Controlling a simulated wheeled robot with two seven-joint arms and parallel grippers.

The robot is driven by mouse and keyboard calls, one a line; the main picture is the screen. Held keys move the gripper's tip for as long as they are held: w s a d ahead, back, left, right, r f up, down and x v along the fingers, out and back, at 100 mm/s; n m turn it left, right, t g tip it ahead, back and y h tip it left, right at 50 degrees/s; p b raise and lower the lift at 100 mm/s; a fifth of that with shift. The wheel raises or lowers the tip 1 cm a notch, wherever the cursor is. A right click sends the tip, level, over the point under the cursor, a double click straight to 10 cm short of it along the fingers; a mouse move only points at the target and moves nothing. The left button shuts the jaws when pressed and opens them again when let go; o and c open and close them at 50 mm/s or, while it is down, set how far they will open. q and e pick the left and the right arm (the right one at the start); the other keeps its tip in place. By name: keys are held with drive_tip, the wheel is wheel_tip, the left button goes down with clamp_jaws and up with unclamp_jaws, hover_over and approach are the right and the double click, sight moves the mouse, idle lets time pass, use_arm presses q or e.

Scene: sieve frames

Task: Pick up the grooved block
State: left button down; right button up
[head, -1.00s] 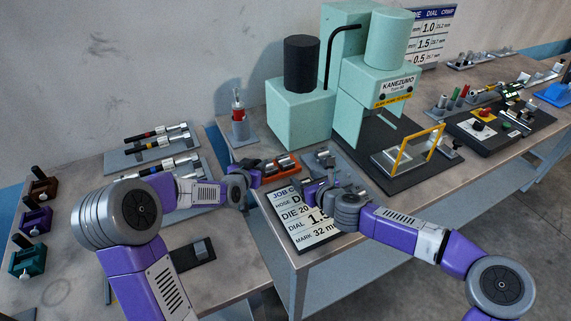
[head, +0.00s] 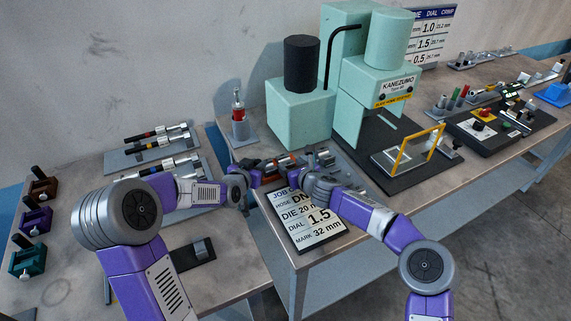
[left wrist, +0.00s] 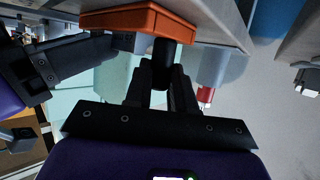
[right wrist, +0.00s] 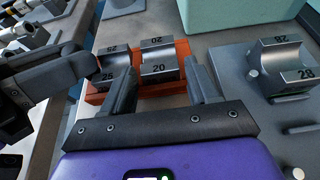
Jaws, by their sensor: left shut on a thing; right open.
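A grey metal block with a curved groove, marked 20 (right wrist: 160,67), sits in an orange tray (right wrist: 160,103) in the right wrist view. A similar block (right wrist: 108,60) sits to its left in the same tray. My right gripper (right wrist: 158,72) is open, its fingers on either side of the block marked 20, with no visible grip. The tray's orange body also shows in the left wrist view (left wrist: 135,18). My left gripper (left wrist: 163,75) is shut on the tray's black handle (left wrist: 162,52). In the head view, both grippers partly hide the tray.
A grey rack (right wrist: 240,90) with a grooved block marked 28 (right wrist: 285,65) stands to the right of the tray. A job card (head: 308,222) lies in front. The mint-green press (head: 375,85) stands behind. Tools lie on the left table (head: 225,275).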

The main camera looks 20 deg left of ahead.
use_arm(q)
drive_tip(key=shift+d, duration=0.15)
use_arm(e)
drive_tip(key=shift+w+a+f, duration=0.15)
drive_tip(key=shift+a+f, duration=0.05)
drive_tip(key=shift+f, duration=0.05)
drive_tip(key=shift+f, duration=0.2)
clamp_jaws()
use_arm(q)
drive_tip(key=shift+r, duration=0.1)
use_arm(e)
drive_tip(key=shift+r, duration=0.1)
use_arm(q)
drive_tip(key=shift+w, duration=0.1)
use_arm(e)
drive_tip(key=shift+w+r, duration=0.1)
drive_tip(key=shift+r, duration=1.45)
wheel_tip(320, 180, up, 8)
drive_tip(key=shift+f, duration=0.25)
